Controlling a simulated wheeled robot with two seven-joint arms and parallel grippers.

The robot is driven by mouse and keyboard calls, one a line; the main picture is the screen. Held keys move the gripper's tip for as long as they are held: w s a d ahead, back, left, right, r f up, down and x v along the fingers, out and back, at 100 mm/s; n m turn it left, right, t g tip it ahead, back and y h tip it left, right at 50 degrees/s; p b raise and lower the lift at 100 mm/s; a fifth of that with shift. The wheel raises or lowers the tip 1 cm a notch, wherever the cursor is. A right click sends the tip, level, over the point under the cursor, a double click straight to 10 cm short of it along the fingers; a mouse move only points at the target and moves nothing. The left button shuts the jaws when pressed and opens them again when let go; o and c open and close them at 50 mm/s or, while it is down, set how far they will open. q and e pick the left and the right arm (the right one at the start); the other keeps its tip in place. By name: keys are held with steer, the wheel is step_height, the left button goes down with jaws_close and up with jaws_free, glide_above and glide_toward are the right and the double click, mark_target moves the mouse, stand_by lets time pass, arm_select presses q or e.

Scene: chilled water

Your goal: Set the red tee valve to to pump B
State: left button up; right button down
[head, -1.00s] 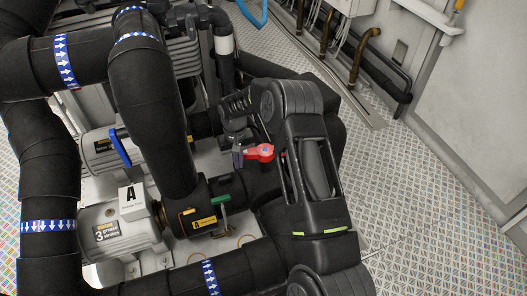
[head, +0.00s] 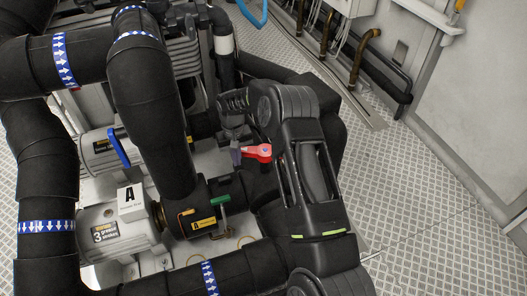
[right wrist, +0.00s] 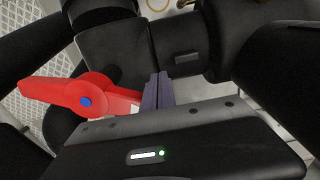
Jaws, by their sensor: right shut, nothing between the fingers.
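The red tee valve handle (head: 257,152) sits on the black pipework in the middle of the head view, just left of my right forearm. In the right wrist view the red handle (right wrist: 85,100) shows its blue centre cap, with its long end pointing left. My right gripper (head: 238,156) is shut, with nothing between its fingers. Its fingertips (right wrist: 157,92) are at the handle's short right end in the wrist view; I cannot tell whether they touch it. Part of the valve body is hidden by my arm. My left gripper is not in view.
Pump A, with a white A block (head: 131,200), stands at the lower left. A green handle (head: 220,202) and a blue handle (head: 120,148) stick out nearby. Thick black pipes (head: 150,110) crowd the left. Open floor (head: 440,200) lies to the right.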

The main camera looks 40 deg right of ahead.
steer(key=shift+w+d, duration=0.1)
steer(key=shift+w, duration=0.15)
steer(key=shift+w+d+b, duration=0.15)
steer(key=shift+w+b, duration=0.2)
steer(key=shift+b, duration=0.05)
steer(key=shift+w, duration=0.1)
steer(key=shift+w+d+b, duration=0.3)
steer(key=shift+w+b, duration=0.1)
stand_by(0.5)
steer(key=shift+w+d+b, duration=0.4)
steer(key=shift+w, duration=0.05)
stand_by(0.3)
